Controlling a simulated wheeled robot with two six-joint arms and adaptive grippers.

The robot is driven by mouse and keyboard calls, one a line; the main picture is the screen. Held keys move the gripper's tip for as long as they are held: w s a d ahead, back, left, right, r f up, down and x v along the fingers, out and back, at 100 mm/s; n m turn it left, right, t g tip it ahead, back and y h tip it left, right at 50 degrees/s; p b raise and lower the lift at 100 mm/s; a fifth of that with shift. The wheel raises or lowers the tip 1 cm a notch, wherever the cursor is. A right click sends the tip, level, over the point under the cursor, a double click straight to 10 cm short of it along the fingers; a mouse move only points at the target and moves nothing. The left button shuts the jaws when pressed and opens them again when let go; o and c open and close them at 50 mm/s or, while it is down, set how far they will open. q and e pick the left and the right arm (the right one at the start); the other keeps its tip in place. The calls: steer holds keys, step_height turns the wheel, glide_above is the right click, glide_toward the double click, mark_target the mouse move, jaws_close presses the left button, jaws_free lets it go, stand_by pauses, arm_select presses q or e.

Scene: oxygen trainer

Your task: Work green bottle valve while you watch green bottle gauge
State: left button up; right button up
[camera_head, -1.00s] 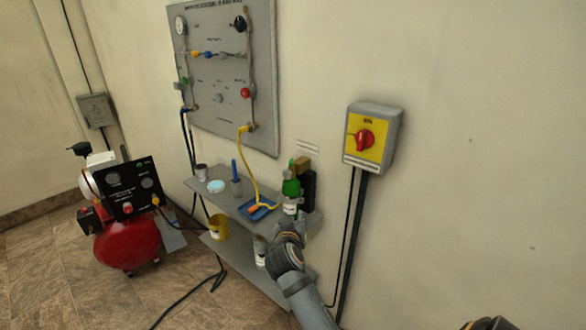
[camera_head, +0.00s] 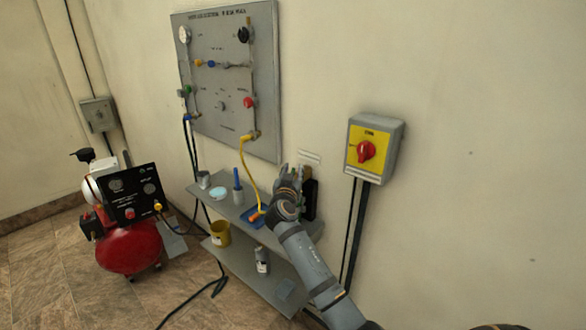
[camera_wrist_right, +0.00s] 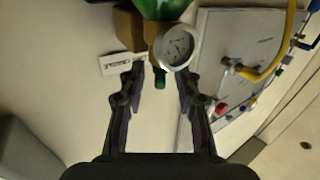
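The green bottle (camera_wrist_right: 160,6) shows at the top edge of the right wrist view. Its round, white-faced gauge (camera_wrist_right: 177,47) faces the camera; the needle is too small to read. A small green valve knob (camera_wrist_right: 160,80) sticks out beside the gauge. My right gripper (camera_wrist_right: 161,78) is open, with one finger on each side of the knob and a gap showing on both sides. In the head view, my right gripper (camera_head: 290,178) is over the right end of the shelf and hides the bottle. My left gripper is out of view.
A grey shelf (camera_head: 222,205) holds a blue tray and small containers. A grey wall panel (camera_head: 265,130) with gauges and a yellow hose (camera_head: 250,170) is behind it. A yellow switch box (camera_head: 373,148) is on the wall at right. A red compressor (camera_head: 130,247) stands at left.

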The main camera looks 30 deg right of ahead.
steer(key=shift+w+d, duration=0.3)
jaws_close()
arm_select(q)
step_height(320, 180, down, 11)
steer(key=b, duration=1.1)
arm_select(e)
steer(key=m+g+h, duration=0.2)
steer(key=f+m+g+h, duration=0.1)
steer(key=m+g+h, duration=0.1)
steer(key=shift+a+g, duration=0.1)
steer(key=shift+g, duration=0.3)
steer(key=m+g+b, duration=0.1)
steer(key=g+h+b, duration=0.1)
steer(key=b, duration=0.1)
steer(key=shift+r+m+g, duration=0.3)
steer(key=shift+m, duration=0.1)
steer(key=shift+r+m+g+b, duration=0.15)
steer(key=shift+m+g+b, duration=0.15)
steer(key=shift+g+b, duration=0.2)
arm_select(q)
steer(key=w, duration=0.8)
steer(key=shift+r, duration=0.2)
